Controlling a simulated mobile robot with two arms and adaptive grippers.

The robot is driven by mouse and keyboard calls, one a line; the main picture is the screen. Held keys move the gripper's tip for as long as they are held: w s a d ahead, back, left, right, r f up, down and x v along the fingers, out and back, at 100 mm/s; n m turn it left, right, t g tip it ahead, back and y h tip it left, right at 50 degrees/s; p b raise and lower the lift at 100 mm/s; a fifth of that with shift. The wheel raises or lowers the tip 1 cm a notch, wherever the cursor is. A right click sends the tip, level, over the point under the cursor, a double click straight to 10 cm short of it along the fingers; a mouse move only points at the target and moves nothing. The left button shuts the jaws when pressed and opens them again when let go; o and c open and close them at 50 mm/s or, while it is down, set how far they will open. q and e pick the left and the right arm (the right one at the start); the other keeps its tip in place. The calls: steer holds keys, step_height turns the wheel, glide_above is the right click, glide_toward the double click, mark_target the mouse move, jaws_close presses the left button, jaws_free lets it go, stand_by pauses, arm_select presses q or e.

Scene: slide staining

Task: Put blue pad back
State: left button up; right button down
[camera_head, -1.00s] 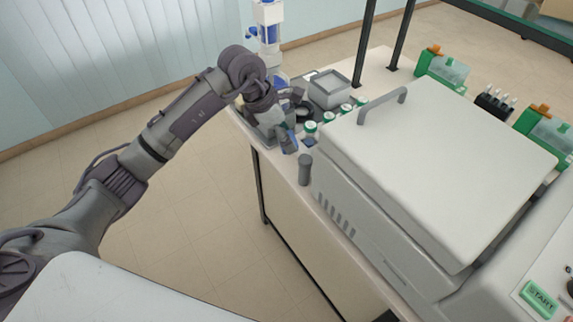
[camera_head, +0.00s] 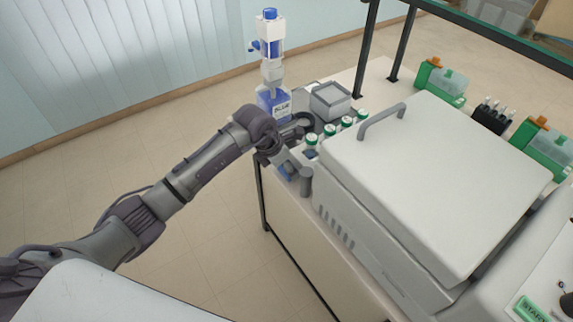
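My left gripper (camera_head: 296,163) is low over the left end of the bench, beside the white machine's corner. A small blue piece (camera_head: 285,171), perhaps the blue pad, shows right at the gripper, partly covered by it. I cannot tell whether the fingers hold it, because the wrist and gripper links hide them. Another small dark blue patch (camera_head: 311,154) shows just right of the gripper, below the green-capped bottles. My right gripper is not in view.
A blue dispenser bottle (camera_head: 273,103) stands behind the gripper, next to a grey square container (camera_head: 330,101). Several green-capped bottles (camera_head: 346,123) line the machine's side. The white machine (camera_head: 430,170) with a handled lid (camera_head: 383,122) fills the right. Floor lies open left of the bench.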

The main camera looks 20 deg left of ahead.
arm_select(q)
steer(key=shift+f, duration=0.35)
steer(key=o, duration=0.7)
steer(key=shift+c, duration=0.2)
steer(key=o, duration=0.4)
steer(key=shift+c, duration=0.2)
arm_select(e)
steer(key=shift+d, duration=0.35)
arm_select(q)
steer(key=shift+r, duration=0.25)
steer(key=b+v, duration=0.2)
steer(key=v, duration=1)
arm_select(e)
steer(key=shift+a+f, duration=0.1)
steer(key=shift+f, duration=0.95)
arm_select(q)
steer(key=shift+f, duration=0.2)
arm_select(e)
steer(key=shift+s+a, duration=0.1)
